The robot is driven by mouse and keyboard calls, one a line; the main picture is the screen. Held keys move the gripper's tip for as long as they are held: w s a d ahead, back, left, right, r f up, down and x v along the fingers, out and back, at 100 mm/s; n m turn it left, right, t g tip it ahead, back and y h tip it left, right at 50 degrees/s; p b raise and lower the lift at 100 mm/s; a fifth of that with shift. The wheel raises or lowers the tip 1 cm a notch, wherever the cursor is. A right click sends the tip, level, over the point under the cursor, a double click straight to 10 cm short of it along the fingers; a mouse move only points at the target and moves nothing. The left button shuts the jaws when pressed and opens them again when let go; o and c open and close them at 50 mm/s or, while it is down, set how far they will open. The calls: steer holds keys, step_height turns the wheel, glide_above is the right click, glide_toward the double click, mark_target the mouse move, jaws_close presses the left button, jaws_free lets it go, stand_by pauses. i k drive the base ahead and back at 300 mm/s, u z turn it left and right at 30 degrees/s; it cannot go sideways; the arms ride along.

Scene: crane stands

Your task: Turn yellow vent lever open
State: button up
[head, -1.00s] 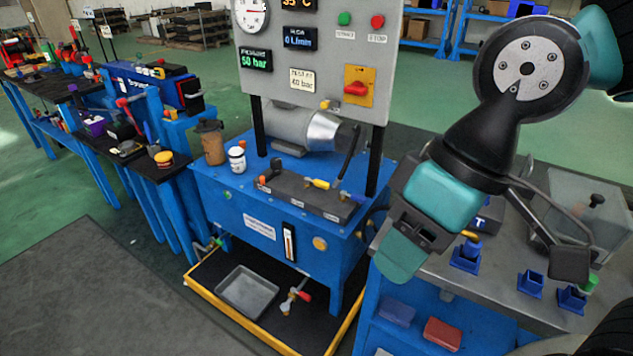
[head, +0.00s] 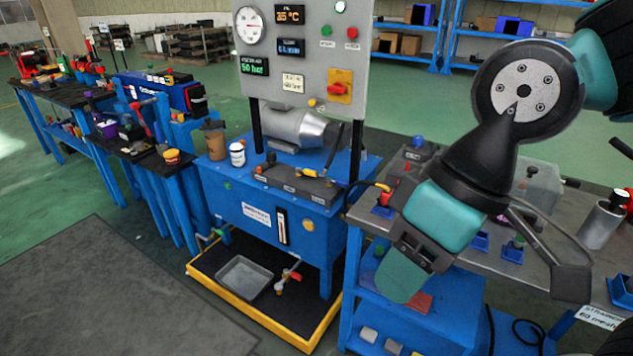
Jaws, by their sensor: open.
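The yellow lever (head: 309,172) is small and lies on the dark valve block (head: 296,184) on top of the blue power-unit tank (head: 262,208). My gripper (head: 412,262) hangs in the right foreground, to the right of the tank and apart from the lever. It is open, and I see nothing held. Its fingers are seen at a steep angle, so their tips are hard to make out.
A grey gauge panel (head: 300,80) stands behind the block on black posts. A brown cup (head: 214,139) and white jar (head: 237,153) sit left on the tank. A yellow-edged drip tray (head: 240,322) lies below. A steel-topped bench (head: 560,240) is at right. Grey floor mat (head: 110,290) is clear.

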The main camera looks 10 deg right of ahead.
mark_target(313, 173)
steer(key=u, duration=0.65)
steer(key=i, duration=1.35)
steer(key=z, duration=0.65)
